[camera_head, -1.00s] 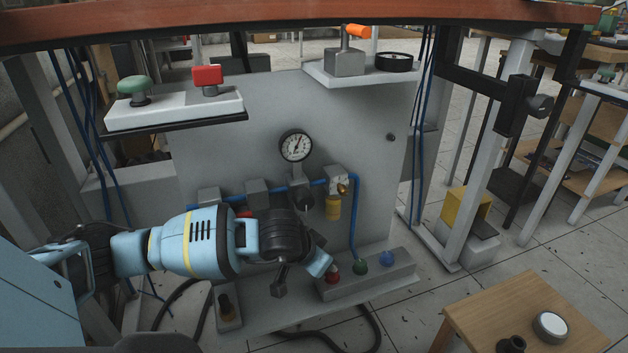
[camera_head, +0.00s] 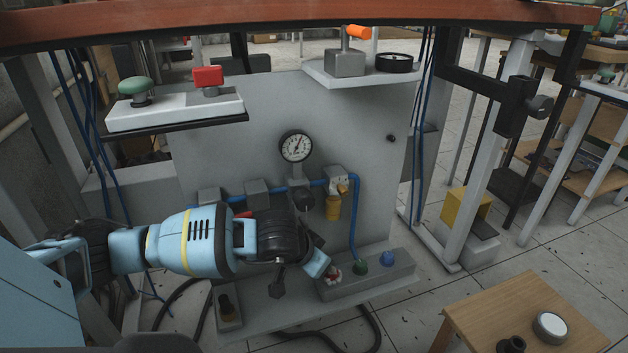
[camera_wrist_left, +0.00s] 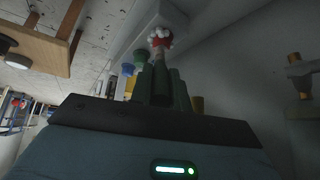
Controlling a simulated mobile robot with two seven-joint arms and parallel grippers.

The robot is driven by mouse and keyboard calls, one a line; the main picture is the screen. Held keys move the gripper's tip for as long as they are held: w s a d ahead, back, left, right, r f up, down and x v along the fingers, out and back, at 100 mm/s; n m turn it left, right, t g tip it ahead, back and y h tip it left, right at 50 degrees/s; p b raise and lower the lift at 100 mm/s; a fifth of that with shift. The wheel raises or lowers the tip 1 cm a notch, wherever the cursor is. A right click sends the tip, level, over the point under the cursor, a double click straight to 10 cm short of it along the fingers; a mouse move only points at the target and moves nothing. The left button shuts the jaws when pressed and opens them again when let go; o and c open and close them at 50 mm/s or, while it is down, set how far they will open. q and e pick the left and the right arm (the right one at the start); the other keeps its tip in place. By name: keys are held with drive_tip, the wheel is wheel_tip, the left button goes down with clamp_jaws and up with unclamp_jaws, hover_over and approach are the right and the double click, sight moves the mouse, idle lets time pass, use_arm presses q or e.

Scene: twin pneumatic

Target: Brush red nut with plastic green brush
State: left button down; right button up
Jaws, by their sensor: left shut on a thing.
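The red nut (camera_head: 333,270) is on a grey block low on the pneumatic panel, to the left of a green and a blue one. It now carries white, foam-like blobs, which also show on the red nut in the left wrist view (camera_wrist_left: 160,38). My left gripper (camera_head: 300,268) is right beside the nut. In the left wrist view my left gripper (camera_wrist_left: 160,85) is shut on a dark green, slim thing with a tan end (camera_wrist_left: 158,54), apparently the green brush, whose end is at the nut. The gripper hides much of the brush. My right gripper is out of view.
The grey block (camera_head: 395,280) also holds a green knob (camera_head: 360,259) and a blue knob (camera_head: 387,258). A gauge (camera_head: 295,147) and blue hoses run across the panel above. A wooden table (camera_head: 475,318) stands at lower right. A black hose lies on the floor.

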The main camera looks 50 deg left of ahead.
use_arm(q)
drive_tip(key=shift+w+d, duration=0.2)
drive_tip(key=shift+w, duration=0.05)
drive_tip(key=shift+s+a, duration=0.1)
drive_tip(key=shift+s+a+p, duration=0.35)
drive_tip(key=shift+s+a, duration=0.15)
drive_tip(key=shift+s, duration=0.15)
drive_tip(key=shift+w+d+b, duration=0.4)
drive_tip(key=shift+w+d, duration=0.2)
drive_tip(key=shift+w, duration=0.15)
